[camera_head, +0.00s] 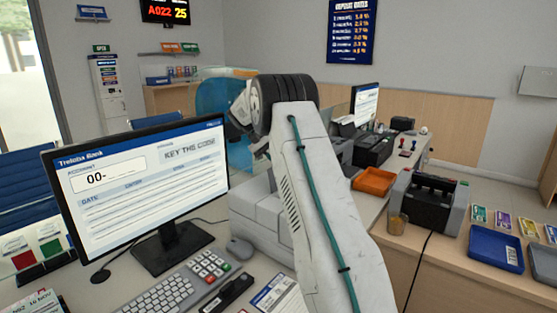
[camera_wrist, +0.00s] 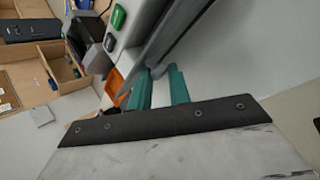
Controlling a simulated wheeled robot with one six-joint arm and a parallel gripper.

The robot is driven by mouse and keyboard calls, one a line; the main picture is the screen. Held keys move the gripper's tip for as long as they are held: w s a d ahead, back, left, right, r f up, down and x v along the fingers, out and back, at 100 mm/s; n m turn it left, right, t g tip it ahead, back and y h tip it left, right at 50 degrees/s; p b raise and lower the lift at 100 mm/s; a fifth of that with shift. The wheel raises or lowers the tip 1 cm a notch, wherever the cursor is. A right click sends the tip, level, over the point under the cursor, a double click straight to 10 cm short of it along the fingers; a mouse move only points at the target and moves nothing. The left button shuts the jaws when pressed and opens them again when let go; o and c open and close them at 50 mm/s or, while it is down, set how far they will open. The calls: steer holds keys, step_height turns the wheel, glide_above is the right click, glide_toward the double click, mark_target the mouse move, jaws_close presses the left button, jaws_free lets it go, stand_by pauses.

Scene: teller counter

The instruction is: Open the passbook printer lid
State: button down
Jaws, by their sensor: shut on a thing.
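The passbook printer (camera_head: 252,225) is a pale grey box on the counter in the head view, right of the monitor and largely hidden behind my arm. In the wrist view its pale body with a green button (camera_wrist: 118,17) shows at the top. A grey panel edge, apparently the lid (camera_wrist: 178,42), runs diagonally to my gripper. My gripper (camera_wrist: 158,85) has teal fingers, shut on that lid edge. The exact contact is partly hidden, and I cannot tell how far the lid is raised. The fingers are hidden in the head view.
An orange tray (camera_head: 375,181) and a dark counting machine (camera_head: 430,200) are to the right. A blue tray (camera_head: 495,250) lies farther right.

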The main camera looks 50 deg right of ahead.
steer(key=shift+w+a+f, duration=0.35)
steer(key=shift+a+f, duration=0.1)
steer(key=shift+f, duration=0.15)
steer(key=c, duration=1.7)
jaws_free()
steer(key=o, duration=0.4)
steer(key=shift+w+a+f, duration=0.1)
steer(key=shift+w+a, duration=0.05)
steer(key=shift+w, duration=0.05)
steer(key=shift+s+d, duration=0.1)
steer(key=shift+d, duration=0.15)
steer(key=shift+r, duration=0.3)
steer(key=v, duration=0.7)
steer(key=shift+r, duration=0.3)
